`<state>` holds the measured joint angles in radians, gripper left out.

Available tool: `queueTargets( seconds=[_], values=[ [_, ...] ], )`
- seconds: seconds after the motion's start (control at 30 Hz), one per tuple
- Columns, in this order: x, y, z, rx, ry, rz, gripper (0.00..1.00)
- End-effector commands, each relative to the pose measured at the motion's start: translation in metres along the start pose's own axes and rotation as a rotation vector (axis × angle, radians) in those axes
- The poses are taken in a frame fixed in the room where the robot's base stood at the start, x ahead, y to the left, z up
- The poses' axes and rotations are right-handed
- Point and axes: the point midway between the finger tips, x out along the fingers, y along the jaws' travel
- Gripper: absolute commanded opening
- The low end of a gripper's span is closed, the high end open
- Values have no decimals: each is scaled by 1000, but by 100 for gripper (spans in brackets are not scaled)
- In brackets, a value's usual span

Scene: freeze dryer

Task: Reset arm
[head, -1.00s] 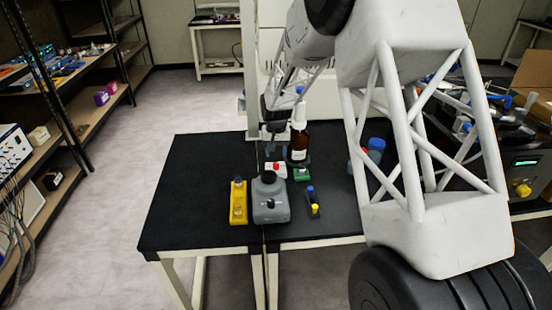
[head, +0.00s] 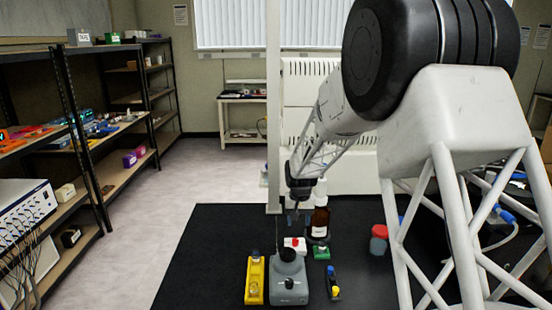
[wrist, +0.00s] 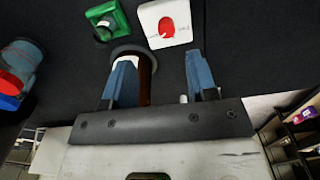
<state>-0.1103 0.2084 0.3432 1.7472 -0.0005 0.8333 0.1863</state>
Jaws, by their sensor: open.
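My gripper (wrist: 162,85) is open, with its two blue fingers apart and nothing held between them in the wrist view. In the head view my gripper (head: 297,205) hangs above the black table (head: 220,235), close to the brown bottle (head: 320,222). In the wrist view the brown bottle (wrist: 146,88) is partly hidden behind one finger. My arm covers much of the right half of the head view.
On the table stand a grey device (head: 289,280), a yellow holder (head: 254,280), a white block with a red top (head: 295,245), a green block (head: 321,253) and a red-and-blue container (head: 379,240). Shelves (head: 80,140) line the left. The table's left part is clear.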

Motion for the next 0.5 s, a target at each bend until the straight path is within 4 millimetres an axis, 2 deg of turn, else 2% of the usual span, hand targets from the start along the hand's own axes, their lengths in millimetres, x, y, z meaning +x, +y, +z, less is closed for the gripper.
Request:
queueTargets(
  seconds=[0.17, 0.5],
  values=[
    [-34, 12, 27, -3, 19, -3, 53],
    [-95, 37, 95, -12, 52, -6, 53]
  ],
)
